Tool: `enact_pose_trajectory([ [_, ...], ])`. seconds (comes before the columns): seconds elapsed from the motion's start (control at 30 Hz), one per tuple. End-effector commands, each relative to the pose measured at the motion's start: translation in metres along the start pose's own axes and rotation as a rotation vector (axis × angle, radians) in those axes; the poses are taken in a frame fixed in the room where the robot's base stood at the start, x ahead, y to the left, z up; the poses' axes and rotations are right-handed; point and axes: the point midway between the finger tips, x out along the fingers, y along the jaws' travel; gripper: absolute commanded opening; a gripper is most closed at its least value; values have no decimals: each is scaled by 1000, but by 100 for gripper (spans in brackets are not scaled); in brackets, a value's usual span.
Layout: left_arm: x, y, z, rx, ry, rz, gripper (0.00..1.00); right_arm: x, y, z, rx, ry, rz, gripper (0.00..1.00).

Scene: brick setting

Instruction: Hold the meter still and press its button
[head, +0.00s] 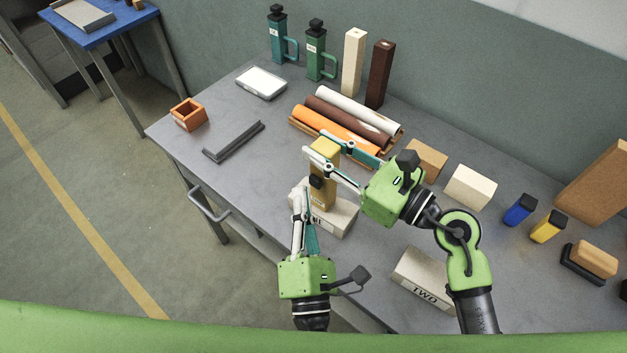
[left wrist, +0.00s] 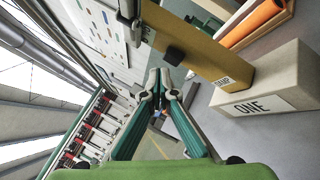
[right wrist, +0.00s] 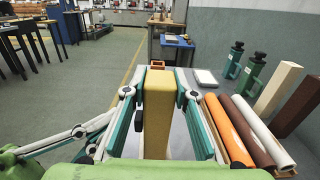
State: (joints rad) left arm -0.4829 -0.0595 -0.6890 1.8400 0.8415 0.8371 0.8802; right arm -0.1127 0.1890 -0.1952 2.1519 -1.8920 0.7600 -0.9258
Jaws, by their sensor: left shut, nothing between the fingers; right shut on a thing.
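The meter is a tall mustard block (head: 323,190) with a black button (head: 316,182) on its side; it stands upright at the box marked ONE (head: 340,219). Whether it rests on the box or against it I cannot tell. My right gripper (head: 324,154) is shut on the meter's upper part, one finger on each side, as the right wrist view shows the meter (right wrist: 158,110). My left gripper (head: 303,192) is shut and empty, its tips just beside the meter. In the left wrist view, the button (left wrist: 174,55) lies just beyond the closed tips (left wrist: 159,78), apparently apart from them.
Orange, brown and white rolls (head: 340,125) lie behind the meter. A box marked TWO (head: 422,279) is at the front right. A dark grey channel piece (head: 234,142) and an orange square holder (head: 188,115) lie to the left. The table's front edge runs close to my left gripper.

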Motion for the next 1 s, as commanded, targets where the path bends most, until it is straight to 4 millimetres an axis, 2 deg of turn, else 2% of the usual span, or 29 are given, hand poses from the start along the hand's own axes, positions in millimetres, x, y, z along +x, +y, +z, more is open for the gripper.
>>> enact_pose_trajectory([
  [0.27, -1, 1, -1, 0, 0, 0, 0, 0, 0, 0, 0, 0, -1, 0],
  [0.7, -30, 21, -22, 1, -1, -1, 0, 0, -1, 0, -1, 0, -1, 0],
  [1.0, -35, 26, -25, -1, 0, 1, 0, 0, 0, 0, -1, 0, -1, 0],
])
